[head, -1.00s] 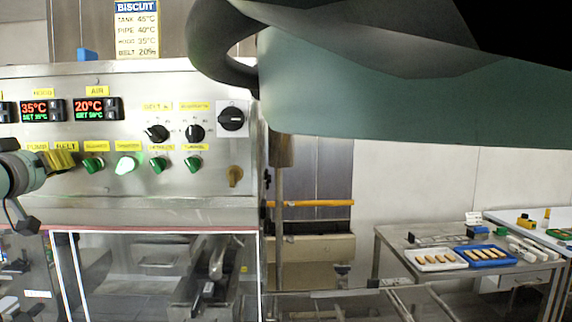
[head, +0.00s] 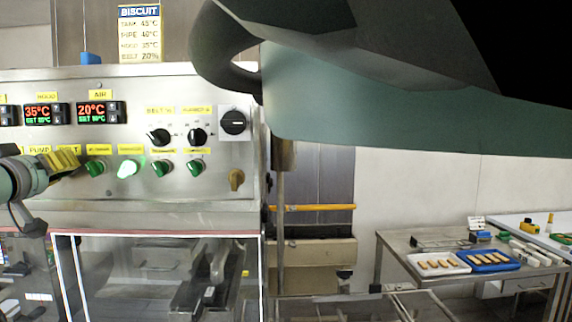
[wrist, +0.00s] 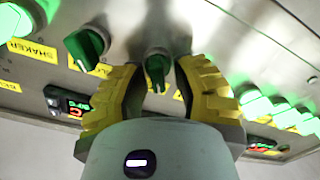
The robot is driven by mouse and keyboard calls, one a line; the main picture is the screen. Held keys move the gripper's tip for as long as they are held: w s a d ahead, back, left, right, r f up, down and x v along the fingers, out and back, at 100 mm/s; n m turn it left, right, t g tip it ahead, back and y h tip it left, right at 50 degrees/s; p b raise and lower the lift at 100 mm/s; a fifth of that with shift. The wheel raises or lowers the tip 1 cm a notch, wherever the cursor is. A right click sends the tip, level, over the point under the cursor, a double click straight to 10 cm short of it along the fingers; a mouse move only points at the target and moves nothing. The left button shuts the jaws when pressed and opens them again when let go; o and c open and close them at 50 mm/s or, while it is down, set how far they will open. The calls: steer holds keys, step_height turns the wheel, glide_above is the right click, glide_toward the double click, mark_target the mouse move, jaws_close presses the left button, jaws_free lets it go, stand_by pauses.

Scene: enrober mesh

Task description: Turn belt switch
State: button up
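My gripper (wrist: 159,82) has yellow ribbed fingers, set apart on either side of a green switch knob (wrist: 157,66) in the wrist view. Gaps show between the knob and the fingers, so it looks open. The knob's own label is mostly covered by the fingers. In the head view, my gripper (head: 62,164) is at the panel's left, just below the yellow belt label (head: 70,149), which it partly covers. The belt switch is hidden behind it there.
The steel control panel (head: 205,85) carries more green switches, one lit (head: 128,169), and black dials (head: 159,136). In the wrist view another green knob (wrist: 86,45) is close by, left of the fingers. A table (head: 395,244) with biscuit trays stands at right.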

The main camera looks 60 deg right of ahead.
steer(key=shift+o, duration=1.1)
steer(key=shift+r, duration=0.1)
steer(key=v, duration=1.2)
